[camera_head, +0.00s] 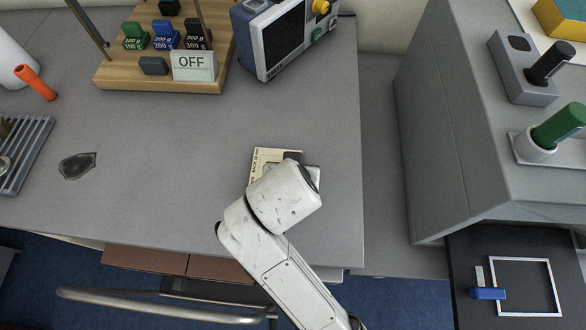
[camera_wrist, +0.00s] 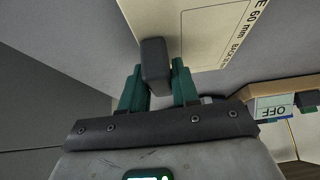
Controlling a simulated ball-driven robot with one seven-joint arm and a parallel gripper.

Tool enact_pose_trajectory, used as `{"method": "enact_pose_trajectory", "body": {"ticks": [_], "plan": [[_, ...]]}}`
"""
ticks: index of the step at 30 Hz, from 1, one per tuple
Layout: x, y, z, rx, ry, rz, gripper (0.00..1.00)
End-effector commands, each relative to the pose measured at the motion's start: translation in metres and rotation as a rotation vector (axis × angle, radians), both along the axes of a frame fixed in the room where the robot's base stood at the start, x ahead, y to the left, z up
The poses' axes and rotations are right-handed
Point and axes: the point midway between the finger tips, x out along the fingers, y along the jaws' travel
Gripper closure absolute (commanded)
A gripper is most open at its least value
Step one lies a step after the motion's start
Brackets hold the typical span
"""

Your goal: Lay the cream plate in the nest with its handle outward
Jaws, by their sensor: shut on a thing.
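The cream plate (camera_head: 264,158) is over the right part of the grey table in the head view, partly hidden by my arm. In the wrist view the cream plate (camera_wrist: 205,28) shows black print and a thin outlined rectangle. Its dark grey handle (camera_wrist: 154,55) sits between the green fingers of my gripper (camera_wrist: 158,82), which is shut on it. I cannot tell whether the plate touches the table. A white square frame (camera_head: 551,277) lies on a black surface at the lower right, with a blue block (camera_head: 488,294) at its left side; it may be the nest.
A wooden stand (camera_head: 118,77) with weights and an OFF sign (camera_head: 194,67) is at the back. A monitor (camera_head: 277,45) stands right of it. A dark patch (camera_head: 77,166) lies at left.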

Motion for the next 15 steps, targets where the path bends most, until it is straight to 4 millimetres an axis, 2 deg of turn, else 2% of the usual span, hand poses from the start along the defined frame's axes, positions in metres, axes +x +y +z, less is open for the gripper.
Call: {"method": "enact_pose_trajectory", "body": {"ticks": [3, 14, 15], "plan": [[-0.0004, 0.0006, -0.0068, 0.001, -0.001, 0.003, 1.0], [-0.0001, 0.0003, -0.0106, 0.002, -0.001, 0.001, 1.0], [-0.0001, 0.0003, -0.01, 0.002, -0.001, 0.001, 0.66]]}}
